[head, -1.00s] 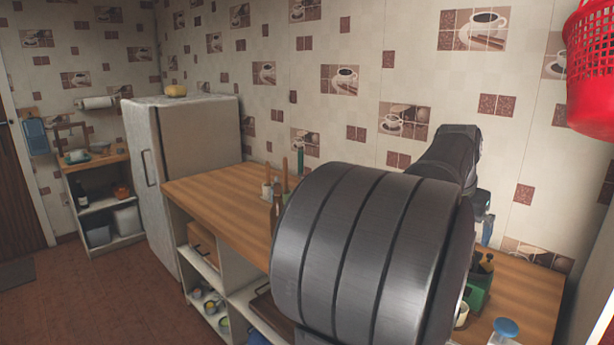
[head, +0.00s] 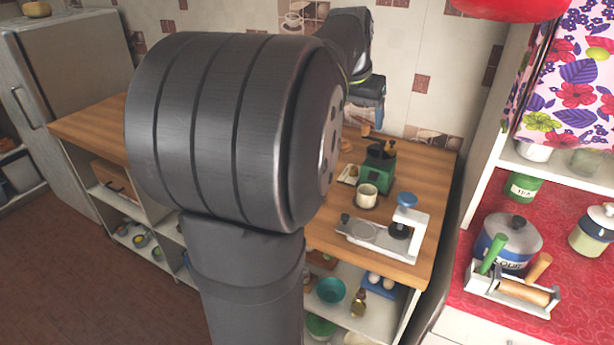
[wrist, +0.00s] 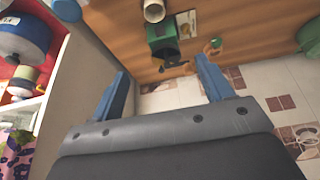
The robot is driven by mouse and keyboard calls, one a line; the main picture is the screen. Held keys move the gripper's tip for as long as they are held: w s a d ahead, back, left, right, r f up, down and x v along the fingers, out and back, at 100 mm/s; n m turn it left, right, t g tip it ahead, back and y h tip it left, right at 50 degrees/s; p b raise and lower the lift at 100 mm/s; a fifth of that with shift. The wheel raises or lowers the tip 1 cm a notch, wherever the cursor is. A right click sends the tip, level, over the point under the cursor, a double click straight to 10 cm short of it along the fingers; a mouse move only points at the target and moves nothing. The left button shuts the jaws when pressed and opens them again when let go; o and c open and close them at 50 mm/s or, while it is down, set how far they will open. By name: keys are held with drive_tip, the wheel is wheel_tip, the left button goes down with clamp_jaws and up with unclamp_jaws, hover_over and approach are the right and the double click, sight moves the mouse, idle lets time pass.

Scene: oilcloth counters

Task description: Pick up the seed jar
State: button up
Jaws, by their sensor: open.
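I cannot tell for sure which thing is the seed jar. In the head view my gripper (head: 367,92) is partly hidden and hangs high over the back of the wooden counter (head: 425,170). Neither jar nor tin is between the fingers.
A green grinder (head: 378,172), a cream mug (head: 366,195) and a white scale-like device (head: 385,237) stand on the counter. A blue pot (head: 508,240) and a rack with a rolling pin (head: 512,288) crowd the red cloth (head: 470,205). A red basket (head: 510,8) hangs above.

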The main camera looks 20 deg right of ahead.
drive_tip(key=s+a+f+n+g+h, duration=0.1)
drive_tip(key=a+f+n+h, duration=0.15)
drive_tip(key=f+n, duration=0.4)
drive_tip(key=a+f+n+g+h, duration=0.2)
drive_tip(key=f+n+h, duration=0.1)
drive_tip(key=f+n, duration=0.35)
drive_tip(key=w+a+f+n+t+h, duration=0.1)
drive_tip(key=a+f+n+t, duration=0.5)
drive_tip(key=n, duration=0.5)
drive_tip(key=w+a+f+n+t, duration=0.1)
drive_tip(key=a+f+n+t, duration=0.25)
drive_tip(key=a+n, duration=0.6)
drive_tip(key=shift+n+g, duration=0.45)
drive_tip(key=shift+n, duration=0.5)
drive_tip(key=x, duration=1.2)
drive_tip(key=s+d+x, duration=0.1)
drive_tip(key=x, duration=0.5)
drive_tip(key=shift+d, duration=0.25)
drive_tip(key=c, duration=1.1)
drive_tip(key=shift+c, duration=0.2)
drive_tip(key=shift+r, duration=0.15)
